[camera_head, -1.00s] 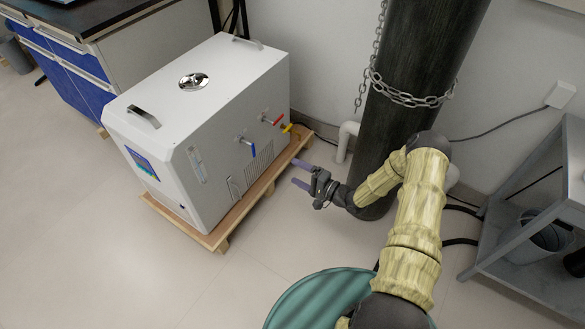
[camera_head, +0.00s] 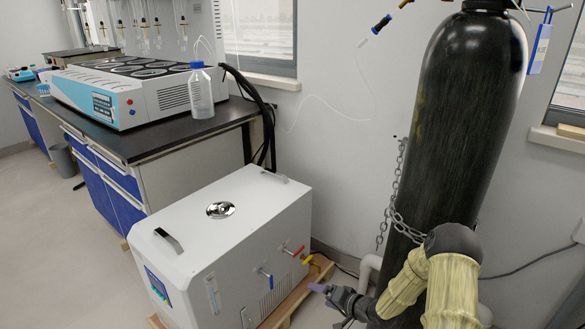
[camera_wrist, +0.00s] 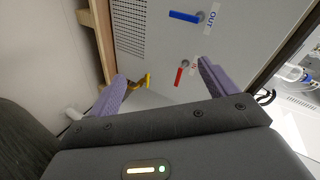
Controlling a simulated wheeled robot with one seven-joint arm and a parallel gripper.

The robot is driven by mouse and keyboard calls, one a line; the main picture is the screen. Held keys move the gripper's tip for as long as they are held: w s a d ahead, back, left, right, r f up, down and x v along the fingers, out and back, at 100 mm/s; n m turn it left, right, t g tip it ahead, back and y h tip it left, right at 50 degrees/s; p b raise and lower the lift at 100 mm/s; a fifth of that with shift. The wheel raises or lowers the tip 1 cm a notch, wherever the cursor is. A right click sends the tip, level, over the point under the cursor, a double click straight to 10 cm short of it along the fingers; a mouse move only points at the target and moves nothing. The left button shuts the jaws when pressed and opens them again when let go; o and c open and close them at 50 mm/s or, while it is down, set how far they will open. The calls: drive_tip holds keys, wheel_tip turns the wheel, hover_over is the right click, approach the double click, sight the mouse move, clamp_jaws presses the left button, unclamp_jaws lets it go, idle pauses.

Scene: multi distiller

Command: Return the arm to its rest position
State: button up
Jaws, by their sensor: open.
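My gripper (camera_head: 326,303) is at the lower middle of the head view, at the end of my yellow-sleeved arm. It is in front of the valve side of a white chiller box (camera_head: 225,235) and apart from it. In the wrist view my gripper (camera_wrist: 160,82) shows two purple fingers spread apart with nothing between them. Beyond the fingers are the blue-handled valve (camera_wrist: 186,16) marked OUT, a red-handled valve (camera_wrist: 179,76) and a yellow valve (camera_wrist: 147,80). The lower part of my arm is cut off by the head view's bottom edge.
A black gas cylinder (camera_head: 465,110) with a chain (camera_head: 405,228) stands close behind my arm. The chiller sits on a wooden pallet (camera_head: 290,305). A bench (camera_head: 135,140) with a multi-position distiller (camera_head: 130,88) and a clear bottle (camera_head: 201,95) stands behind it. Open floor (camera_head: 60,225) lies at the left.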

drive_tip(key=s+d+r+n+g+h+p, duration=0.1)
drive_tip(key=s+d+r+n+g+h, duration=0.2)
drive_tip(key=r, duration=0.5)
drive_tip(key=s+d+r+h+p, duration=0.1)
drive_tip(key=s+d+r+h, duration=0.2)
drive_tip(key=s+r+h, duration=0.4)
drive_tip(key=s+r+n+g+y+p, duration=0.1)
drive_tip(key=s+r+g+p, duration=0.2)
drive_tip(key=s+r, duration=1.1)
drive_tip(key=w+p+v, duration=0.3)
drive_tip(key=p+v, duration=1.4)
drive_tip(key=p, duration=0.1)
drive_tip(key=w+r+p+v, duration=0.1)
drive_tip(key=w+p+v, duration=0.2)
drive_tip(key=p+v, duration=1.3)
drive_tip(key=r+p, duration=0.1)
drive_tip(key=p, duration=0.1)
drive_tip(key=shift+a+r+p, duration=0.2)
drive_tip(key=shift+a+p, duration=0.15)
drive_tip(key=shift+w, duration=0.15)
